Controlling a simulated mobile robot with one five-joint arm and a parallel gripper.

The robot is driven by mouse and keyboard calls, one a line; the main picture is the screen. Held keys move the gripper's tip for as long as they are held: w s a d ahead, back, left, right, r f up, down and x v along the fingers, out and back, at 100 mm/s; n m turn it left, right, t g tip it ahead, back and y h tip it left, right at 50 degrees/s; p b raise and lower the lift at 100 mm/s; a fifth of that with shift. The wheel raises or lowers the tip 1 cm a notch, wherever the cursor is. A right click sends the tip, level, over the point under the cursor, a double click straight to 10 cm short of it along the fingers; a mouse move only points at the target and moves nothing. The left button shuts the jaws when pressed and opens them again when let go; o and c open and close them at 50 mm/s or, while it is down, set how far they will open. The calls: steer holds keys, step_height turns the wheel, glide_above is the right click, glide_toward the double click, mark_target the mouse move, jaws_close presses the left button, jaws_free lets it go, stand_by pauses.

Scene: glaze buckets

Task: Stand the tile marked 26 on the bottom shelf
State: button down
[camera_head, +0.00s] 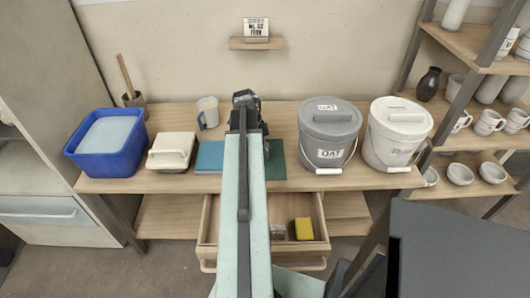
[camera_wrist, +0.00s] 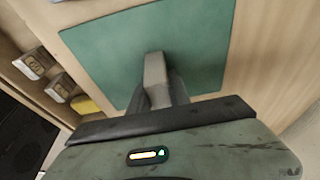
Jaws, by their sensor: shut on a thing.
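My gripper (camera_head: 246,112) is above the table in front of the green mat; it also shows in the wrist view (camera_wrist: 163,92). It is shut on a narrow pale grey block (camera_wrist: 155,78), seen nearly edge-on over the green mat (camera_wrist: 150,45). No mark on this block can be read, so I cannot tell whether it is tile 26. Two small grey tiles, one (camera_wrist: 33,63) and another (camera_wrist: 60,88), lie in the open drawer. Their marks are too small to read. A low shelf with bowls (camera_head: 460,172) is on the right rack.
The drawer (camera_head: 207,230) stands open below the table, with a yellow sponge (camera_head: 304,229). On the table are a blue tub (camera_head: 88,160), a grey bucket (camera_head: 328,140) and a white bucket (camera_head: 385,130). A small wall ledge (camera_head: 236,43) holds a printed card.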

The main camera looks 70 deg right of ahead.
steer(key=shift+f, duration=0.1)
steer(key=c, duration=1.2)
jaws_free()
steer(key=p+v, duration=1.1)
steer(key=v, duration=0.1)
steer(key=shift+r+p, duration=0.25)
steer(key=shift+p, duration=0.1)
steer(key=shift+a, duration=0.1)
